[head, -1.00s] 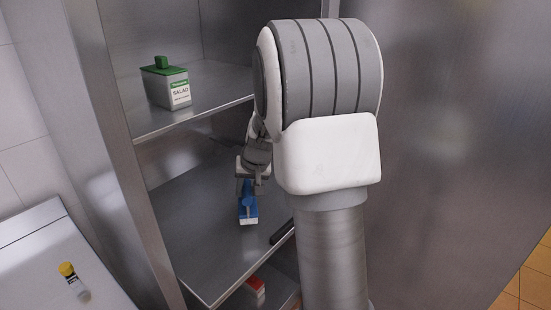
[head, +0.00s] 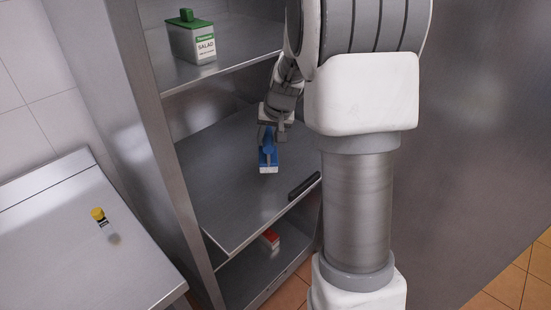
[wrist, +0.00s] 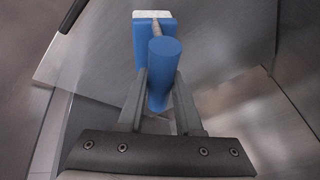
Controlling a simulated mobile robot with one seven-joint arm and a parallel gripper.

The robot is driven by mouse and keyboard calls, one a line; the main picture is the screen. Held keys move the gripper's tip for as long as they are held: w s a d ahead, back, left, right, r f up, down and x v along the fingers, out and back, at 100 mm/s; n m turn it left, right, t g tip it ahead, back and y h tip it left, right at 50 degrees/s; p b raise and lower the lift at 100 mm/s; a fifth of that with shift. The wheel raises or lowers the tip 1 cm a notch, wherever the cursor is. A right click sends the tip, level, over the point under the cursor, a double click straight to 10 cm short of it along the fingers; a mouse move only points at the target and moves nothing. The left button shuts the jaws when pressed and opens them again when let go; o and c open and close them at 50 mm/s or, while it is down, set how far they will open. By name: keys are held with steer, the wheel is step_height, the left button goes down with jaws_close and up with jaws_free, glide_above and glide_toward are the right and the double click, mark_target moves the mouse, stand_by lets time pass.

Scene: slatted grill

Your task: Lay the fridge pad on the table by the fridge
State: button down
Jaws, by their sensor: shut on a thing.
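The fridge pad (head: 268,158) is blue with a pale, whitish end. My gripper (head: 271,131) is shut on its round blue handle and holds it in front of the fridge's middle shelf (head: 235,195), apparently above it; the exact gap is unclear. In the wrist view the handle (wrist: 163,75) sits between both fingers, with the pad's pale end (wrist: 152,14) pointing away. The table (head: 60,240) is a steel surface at the lower left, beside the fridge (head: 130,120). The pad is well to the right of the table.
A yellow-topped shaker (head: 98,215) stands on the table; the rest of its visible top is clear. A green-lidded salad box (head: 192,40) sits on the upper shelf. A red-and-white item (head: 270,238) is on the lower shelf. A dark bar (head: 304,186) is by the middle shelf's edge.

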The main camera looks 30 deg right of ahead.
steer(key=shift+r+p, duration=1.35)
steer(key=shift+r, duration=1)
